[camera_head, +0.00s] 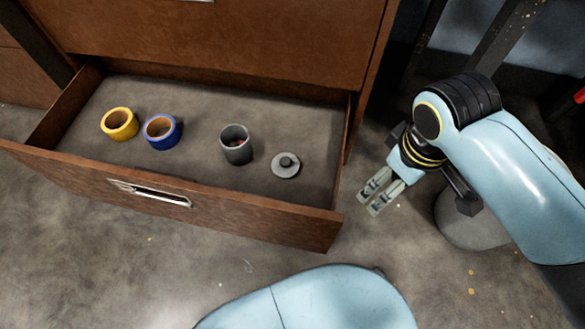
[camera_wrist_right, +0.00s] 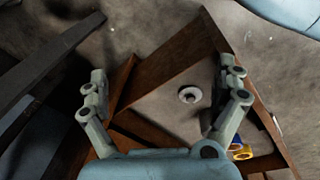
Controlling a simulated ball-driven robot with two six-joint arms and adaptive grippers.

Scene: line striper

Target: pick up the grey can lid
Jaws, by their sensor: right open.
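The grey can lid (camera_head: 286,164) is a round disc with a dark knob on top. It lies flat on the bottom of the open drawer, near its right end. It also shows in the right wrist view (camera_wrist_right: 190,94), between the fingers and beyond them. The grey can (camera_head: 236,145) stands upright and open just left of the lid, with something small and reddish inside. My right gripper (camera_head: 376,193) is open and empty, outside the drawer to the right of its right wall, apart from the lid. In the right wrist view its fingers (camera_wrist_right: 165,95) are spread wide. My left gripper is not in view.
The open wooden drawer (camera_head: 205,207) has raised walls and a metal handle (camera_head: 150,192) in front. A yellow tape roll (camera_head: 119,124) and a blue tape roll (camera_head: 161,132) lie inside at the left. The cabinet front (camera_head: 220,40) rises behind. Bare floor lies in front.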

